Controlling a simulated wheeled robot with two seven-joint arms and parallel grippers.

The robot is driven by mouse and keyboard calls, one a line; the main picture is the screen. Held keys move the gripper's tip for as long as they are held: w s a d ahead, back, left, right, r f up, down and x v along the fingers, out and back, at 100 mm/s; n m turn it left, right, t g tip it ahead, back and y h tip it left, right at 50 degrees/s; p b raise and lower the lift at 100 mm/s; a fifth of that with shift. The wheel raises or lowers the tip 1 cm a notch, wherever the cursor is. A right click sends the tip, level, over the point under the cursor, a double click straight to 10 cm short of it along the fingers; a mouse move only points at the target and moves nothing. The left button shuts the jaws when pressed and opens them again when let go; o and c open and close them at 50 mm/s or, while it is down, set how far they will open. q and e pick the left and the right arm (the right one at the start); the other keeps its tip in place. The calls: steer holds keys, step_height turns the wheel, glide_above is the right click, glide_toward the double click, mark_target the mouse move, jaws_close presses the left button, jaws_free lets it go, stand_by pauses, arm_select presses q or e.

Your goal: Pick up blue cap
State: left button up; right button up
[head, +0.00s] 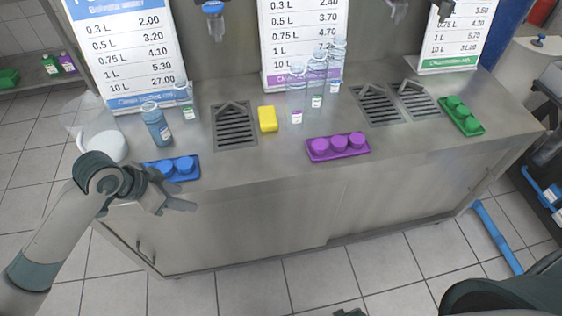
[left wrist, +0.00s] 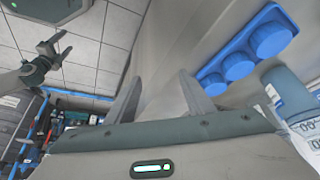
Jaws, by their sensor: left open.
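Several blue caps, one of them here (head: 184,164), sit in a row on a blue tray (head: 194,175) at the left front of the steel counter. In the left wrist view the blue caps (left wrist: 238,67) show at the upper right, beside the fingers. My left gripper (head: 187,198) is open and empty, just in front of the tray and near the counter's front edge. In the left wrist view the left gripper (left wrist: 160,85) has its two fingers apart with nothing between them. My arm partly hides the tray's left end in the head view.
A blue-tinted bottle (head: 157,127) stands behind the blue caps. A yellow sponge (head: 267,119), drain grates (head: 235,127), a purple cap tray (head: 338,147) and clear bottles stand to the right. A green cap tray (head: 461,117) is at the far right.

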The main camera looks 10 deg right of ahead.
arm_select(q)
steer(key=w+a+r, duration=0.9)
steer(key=a+r, duration=0.2)
steer(key=r, duration=0.3)
steer(key=shift+r+g+y, duration=0.25)
steer(key=shift+g+y, duration=0.05)
steer(key=shift+y, duration=0.1)
arm_select(e)
steer(key=s+d+f+g, duration=0.1)
steer(key=s+d+f, duration=0.1)
steer(key=s+f, duration=0.8)
steer(key=s, duration=0.4)
steer(key=shift+d+f, duration=0.3)
steer(key=shift+d, duration=0.05)
steer(key=shift+s, duration=0.1)
arm_select(q)
steer(key=p, duration=0.3)
glide_above(163, 166)
steer(key=s+a, duration=0.2)
step_height(163, 166, down, 11)
steer(key=shift+f, duration=0.15)
arm_select(e)
step_height(163, 166, up, 3)
steer(key=shift+r, duration=0.2)
arm_select(q)
steer(key=shift+p, duration=0.3)
arm_select(e)
steer(key=shift+r, duration=0.1)
